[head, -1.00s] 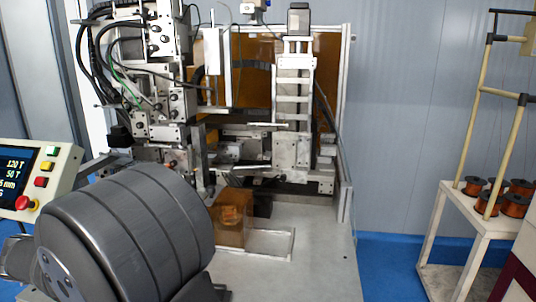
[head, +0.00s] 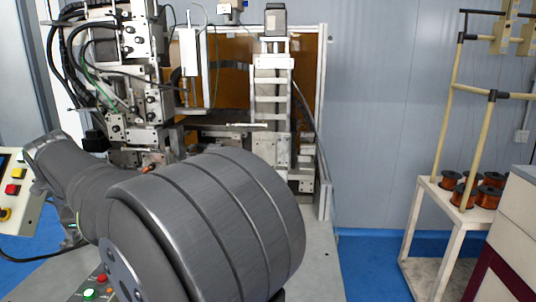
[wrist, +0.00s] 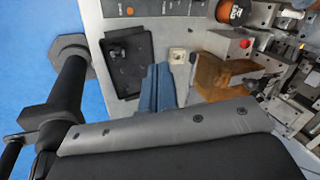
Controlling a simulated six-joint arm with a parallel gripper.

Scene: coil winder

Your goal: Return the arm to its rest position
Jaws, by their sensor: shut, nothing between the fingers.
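My gripper (wrist: 158,72) shows in the wrist view as two blue-grey fingers side by side, shut with nothing between them. They are over the pale machine table (wrist: 205,22). In the head view my large grey arm link fills the lower middle and hides the table front; my gripper does not show there. In the wrist view an amber block (wrist: 212,76) lies to the right of the fingers, apart from them in the picture.
The coil winder (head: 140,80) stands at the back left. A black tray (wrist: 128,62) and a small pale square part (wrist: 178,56) lie on the table. A control panel (head: 18,185) is at the left edge. A rack with copper spools (head: 465,195) stands right, beyond blue floor.

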